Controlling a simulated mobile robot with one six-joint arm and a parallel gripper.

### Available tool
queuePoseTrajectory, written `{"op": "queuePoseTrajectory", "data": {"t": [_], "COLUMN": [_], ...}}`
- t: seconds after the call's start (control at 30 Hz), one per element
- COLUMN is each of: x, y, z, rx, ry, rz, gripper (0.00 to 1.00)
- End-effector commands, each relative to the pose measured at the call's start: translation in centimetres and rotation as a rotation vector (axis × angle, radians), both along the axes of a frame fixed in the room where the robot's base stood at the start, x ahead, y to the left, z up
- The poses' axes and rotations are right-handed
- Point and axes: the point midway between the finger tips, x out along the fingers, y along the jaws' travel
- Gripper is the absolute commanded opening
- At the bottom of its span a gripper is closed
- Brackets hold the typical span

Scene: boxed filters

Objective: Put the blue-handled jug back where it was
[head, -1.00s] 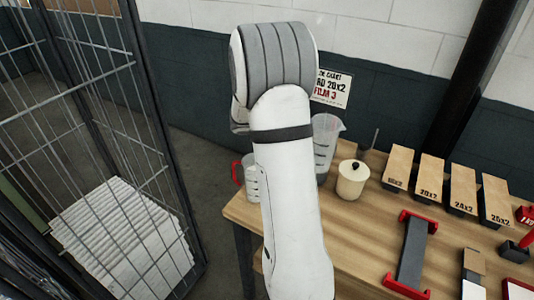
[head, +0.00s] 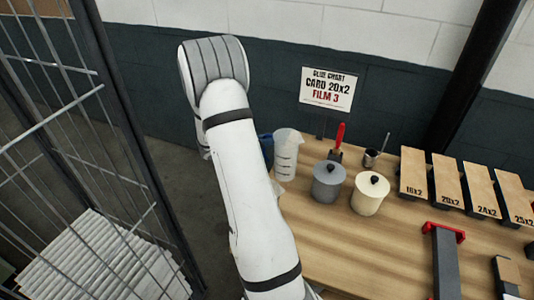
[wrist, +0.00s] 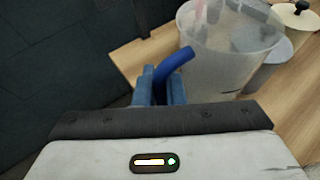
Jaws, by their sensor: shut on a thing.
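The blue-handled jug is a translucent measuring jug (head: 287,158) with dark markings, at the far left of the bench in the head view. In the wrist view its cloudy body (wrist: 222,55) fills the upper right. Its blue handle (wrist: 176,62) runs down between the blue fingers of my gripper (wrist: 157,92), which is shut on it. In the head view my white arm hides most of the gripper. The jug looks upright; I cannot tell whether its base touches the bench.
A grey canister (head: 328,184) and a cream canister (head: 369,196) stand right of the jug. Behind them are a red-handled tool (head: 339,138), a small cup (head: 371,158) and a sign (head: 328,89). Labelled boxes (head: 447,182) line the right. A wire cage (head: 75,130) stands left.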

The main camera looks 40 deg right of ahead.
Motion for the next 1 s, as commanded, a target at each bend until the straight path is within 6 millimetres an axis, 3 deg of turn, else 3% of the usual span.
{"op": "queuePoseTrajectory", "data": {"t": [0.4, 0.83, 0.87, 1.0], "x": [0.2, 0.2, 0.2, 0.2], "y": [0.2, 0.2, 0.2, 0.2], "z": [-4.4, -5.1, -5.1, -5.0], "rx": [0.000, -0.001, 0.000, 0.000], "ry": [0.001, -0.001, -0.001, -0.001], "rz": [0.005, 0.006, 0.006, 0.006], "gripper": [0.00, 0.00, 0.10, 0.22]}}
